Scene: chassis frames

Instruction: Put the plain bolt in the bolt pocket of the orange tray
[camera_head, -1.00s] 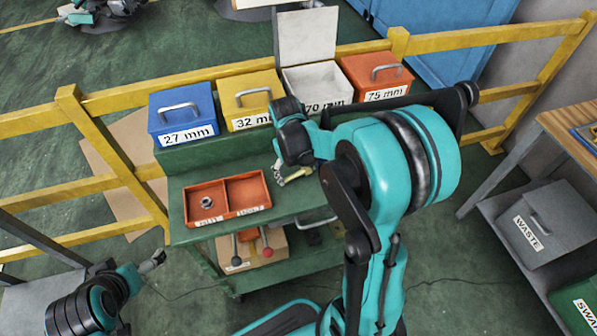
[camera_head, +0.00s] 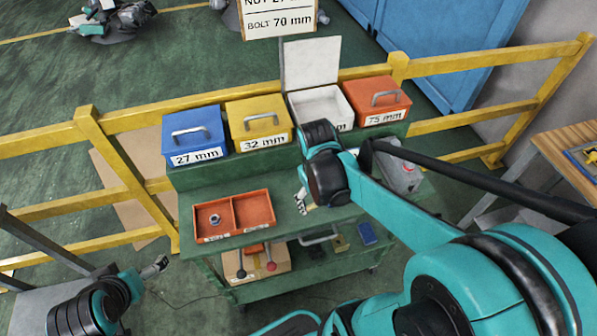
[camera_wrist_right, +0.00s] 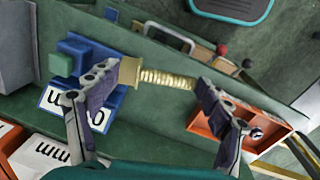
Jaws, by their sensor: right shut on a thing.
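The plain bolt (camera_wrist_right: 165,78), brass-coloured with a threaded shank, lies between the fingers of my right gripper (camera_wrist_right: 168,82) in the right wrist view. The gripper is shut on it, with the head end at the left finger. In the head view my right gripper (camera_head: 303,200) is partly hidden by its arm, over the cart top right of the orange tray (camera_head: 232,198). The tray has two pockets; a nut (camera_head: 214,219) lies in the left one and the right one is empty. It also shows in the right wrist view (camera_wrist_right: 207,128). My left gripper (camera_head: 155,266) is at lower left, its finger opening unclear.
Blue (camera_head: 193,138), yellow (camera_head: 258,125), white (camera_head: 322,108) and orange-red (camera_head: 375,101) bins stand behind the tray; the white lid is open. A sign (camera_head: 279,18) reads BOLT 70 mm. A blue block (camera_wrist_right: 92,68) is near the bolt in the wrist view.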

